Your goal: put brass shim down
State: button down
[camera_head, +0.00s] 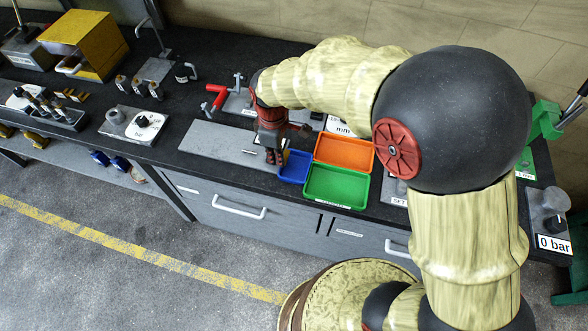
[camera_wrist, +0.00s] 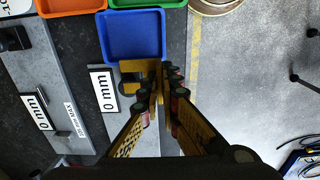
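My gripper (camera_head: 272,160) points down at the front of the bench, just left of the blue tray (camera_head: 294,167). In the wrist view my gripper (camera_wrist: 160,86) has its fingertips close together on a brass-coloured piece, the brass shim (camera_wrist: 133,65). The shim looks slotted, with a dark gap in its middle, and sticks out to the left of the fingertips. The blue tray (camera_wrist: 134,36) lies just beyond the shim and looks empty. In the head view the shim is mostly hidden by the fingers.
An orange tray (camera_head: 345,151) and a green tray (camera_head: 338,187) stand right of the blue one. A grey plate (camera_head: 215,147) lies to the left. A red-handled tool (camera_head: 217,96) is behind. The bench front edge is close to my gripper.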

send_over(294, 175)
jog(key=f, duration=0.5)
jog(key=shift+s+a+f+b, duration=0.1)
jog(key=shift+a+f+b, duration=0.15)
jog(key=shift+b, duration=0.15)
jog(key=shift+d+f+b, duration=0.15)
jog(key=shift+f, duration=0.7)
jog(key=shift+d+f+b, duration=0.1)
jog(key=shift+f+b, duration=0.05)
jog(key=shift+f, duration=0.65)
jog(key=shift+f, duration=0.1)
jog(key=shift+f, duration=0.15)
jog(key=c, duration=2.3)
grip_release()
